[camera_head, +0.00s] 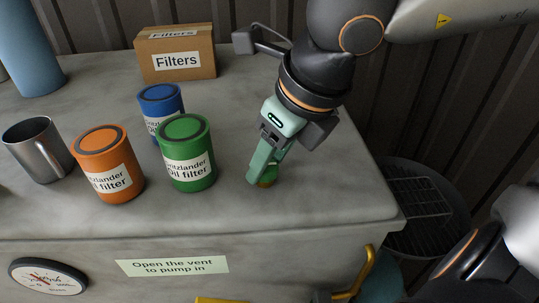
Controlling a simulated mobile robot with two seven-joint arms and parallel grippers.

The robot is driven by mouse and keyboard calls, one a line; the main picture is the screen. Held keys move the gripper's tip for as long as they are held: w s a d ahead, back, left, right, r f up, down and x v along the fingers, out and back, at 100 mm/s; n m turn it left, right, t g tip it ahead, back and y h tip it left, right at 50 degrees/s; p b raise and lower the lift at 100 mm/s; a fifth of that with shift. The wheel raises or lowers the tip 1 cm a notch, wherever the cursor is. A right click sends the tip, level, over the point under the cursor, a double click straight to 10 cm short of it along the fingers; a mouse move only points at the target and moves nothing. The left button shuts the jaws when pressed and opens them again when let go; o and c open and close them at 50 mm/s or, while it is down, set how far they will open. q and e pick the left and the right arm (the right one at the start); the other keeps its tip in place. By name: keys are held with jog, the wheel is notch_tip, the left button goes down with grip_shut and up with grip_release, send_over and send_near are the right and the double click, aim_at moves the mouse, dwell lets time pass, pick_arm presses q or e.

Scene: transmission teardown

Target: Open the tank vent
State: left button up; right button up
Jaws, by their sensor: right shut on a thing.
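The tank vent (268,183) shows as a small green and brass-coloured piece on the grey tank top (225,215), to the right of the green can. My right gripper (262,178) reaches down from the upper right and is shut on the vent. Its green fingers hide most of the vent, so I cannot tell how far it is turned. A label (172,266) on the tank's front face reads "Open the vent to pump in". My left gripper is not in view.
Green (187,155), orange (108,165) and blue (160,101) oil filter cans stand left of the gripper. A gauge (48,277) and yellow handle (358,272) are at the front.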

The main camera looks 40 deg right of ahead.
grip_shut()
jog(key=shift+n, duration=0.3)
jog(key=shift+w+d+n+y+b, duration=0.1)
jog(key=shift+n+y+b, duration=0.5)
jog(key=shift+n, duration=0.6)
jog(key=n+y, duration=0.1)
jog(key=n, duration=0.1)
jog(key=shift+d+n+g, duration=0.15)
jog(key=shift+n+g, duration=0.25)
jog(key=n, duration=0.1)
jog(key=n+g+p, duration=0.1)
jog(key=n, duration=0.1)
jog(key=shift+w+d+r+n+y, duration=0.1)
jog(key=shift+w+n+y, duration=0.05)
jog(key=shift+n+y, duration=0.2)
jog(key=n, duration=0.1)
jog(key=n+g+p, duration=0.1)
jog(key=n, duration=0.1)
jog(key=shift+w+n+g+y, duration=0.15)
jog(key=shift+n+g+y, duration=0.1)
jog(key=shift+g+y, duration=0.1)
jog(key=n+g, duration=0.1)
jog(key=n, duration=0.1)
jog(key=n+p, duration=0.1)
jog(key=n, duration=0.1)
jog(key=shift+w+n+g, duration=0.2)
jog(key=shift+n+g, duration=0.15)
jog(key=shift+n, duration=0.35)
